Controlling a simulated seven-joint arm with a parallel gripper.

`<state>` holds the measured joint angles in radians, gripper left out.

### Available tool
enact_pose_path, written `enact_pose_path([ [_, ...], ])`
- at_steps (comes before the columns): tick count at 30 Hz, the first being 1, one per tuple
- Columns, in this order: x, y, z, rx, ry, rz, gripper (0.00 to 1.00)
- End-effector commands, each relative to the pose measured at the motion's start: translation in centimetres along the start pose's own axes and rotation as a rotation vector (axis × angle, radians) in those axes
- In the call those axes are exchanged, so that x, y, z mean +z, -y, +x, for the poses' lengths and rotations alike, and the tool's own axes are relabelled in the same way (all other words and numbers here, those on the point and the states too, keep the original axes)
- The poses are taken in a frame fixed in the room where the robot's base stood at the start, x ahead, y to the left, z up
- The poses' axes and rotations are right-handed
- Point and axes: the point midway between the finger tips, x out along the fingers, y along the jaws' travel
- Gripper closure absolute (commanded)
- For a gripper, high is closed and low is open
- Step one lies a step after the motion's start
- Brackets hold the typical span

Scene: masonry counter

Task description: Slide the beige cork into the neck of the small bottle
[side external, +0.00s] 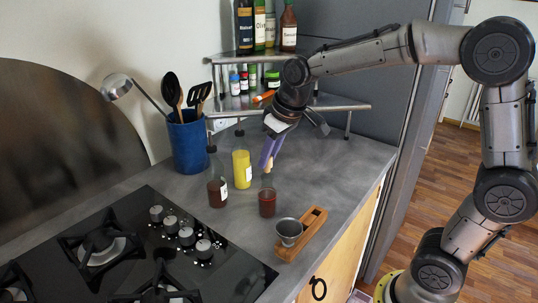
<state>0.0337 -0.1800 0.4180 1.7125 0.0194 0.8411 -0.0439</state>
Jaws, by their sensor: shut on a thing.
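The small bottle (267,201) stands upright on the grey counter, with dark red contents low in it. My gripper (268,163) has purple fingers and comes down from above, tilted. It is shut on the beige cork (268,168), whose lower end shows below the fingertips. The cork is right over the neck of the small bottle. At this size I cannot tell whether it touches the rim or is in the neck.
A dark-capped bottle (217,185) and a yellow container (241,170) stand close to the left. A metal cup (289,231) sits in a wooden holder (313,222) in front. The hob (130,250), blue utensil crock (188,145) and metal shelf (235,109) lie around. Counter to the right is clear.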

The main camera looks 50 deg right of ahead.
Motion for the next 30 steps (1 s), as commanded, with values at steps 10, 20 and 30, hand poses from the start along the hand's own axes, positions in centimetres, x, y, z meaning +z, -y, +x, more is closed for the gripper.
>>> enact_pose_path([
  [10, 0.0, 0.0, 0.0, 0.0, 0.0, 0.0, 1.0],
  [20, 0.1, 0.0, 0.3, 0.0, 0.001, 0.0, 1.0],
  [30, 0.3, 0.0, 1.0, 0.0, 0.0, 0.0, 1.0],
])
